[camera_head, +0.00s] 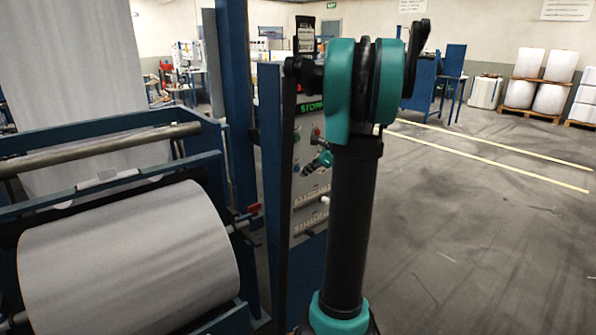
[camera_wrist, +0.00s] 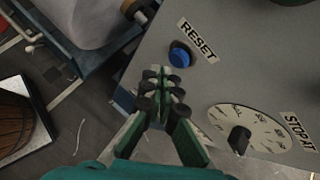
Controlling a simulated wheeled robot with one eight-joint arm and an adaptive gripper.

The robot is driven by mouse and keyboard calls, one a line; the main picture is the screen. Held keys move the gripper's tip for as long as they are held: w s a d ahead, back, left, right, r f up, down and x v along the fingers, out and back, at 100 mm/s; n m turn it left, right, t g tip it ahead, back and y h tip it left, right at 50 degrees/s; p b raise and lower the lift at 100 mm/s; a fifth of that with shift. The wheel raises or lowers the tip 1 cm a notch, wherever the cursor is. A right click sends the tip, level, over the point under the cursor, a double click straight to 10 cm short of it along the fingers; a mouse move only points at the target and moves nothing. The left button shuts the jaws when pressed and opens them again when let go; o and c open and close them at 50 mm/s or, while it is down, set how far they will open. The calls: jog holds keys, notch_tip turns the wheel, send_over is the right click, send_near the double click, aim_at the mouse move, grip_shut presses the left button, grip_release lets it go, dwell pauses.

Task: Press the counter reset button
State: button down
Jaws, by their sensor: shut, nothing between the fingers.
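The reset button is a round blue button (camera_wrist: 180,55) beside a RESET label (camera_wrist: 198,41) on a grey panel in the wrist view. My gripper (camera_wrist: 163,76) is shut and empty, its fingertips just below and left of the button in the picture. A small gap shows between them in the picture; I cannot tell the depth between fingertips and panel. In the head view the grey control panel (camera_head: 311,178) is partly hidden behind my arm and a blue post.
A large fabric roll (camera_head: 130,262) in a blue frame stands left. A blue post (camera_head: 272,190) stands beside the panel. Open floor (camera_head: 465,215) lies right.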

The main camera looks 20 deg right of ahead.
jog(key=shift+w, duration=0.15)
jog(key=shift+w+a, duration=0.15)
jog(key=shift+w, duration=0.1)
jog(key=shift+w+a, duration=0.15)
jog(key=shift+w, duration=0.3)
dwell(0.7)
jog(key=shift+s, duration=0.1)
jog(key=shift+s+d, duration=0.25)
jog(key=shift+s, duration=0.5)
jog(key=shift+s, duration=0.1)
jog(key=s, duration=0.1)
jog(key=s+d, duration=0.1)
jog(key=s, duration=0.2)
jog(key=shift+s+d, duration=0.25)
jog(key=shift+d, duration=0.1)
dwell(0.7)
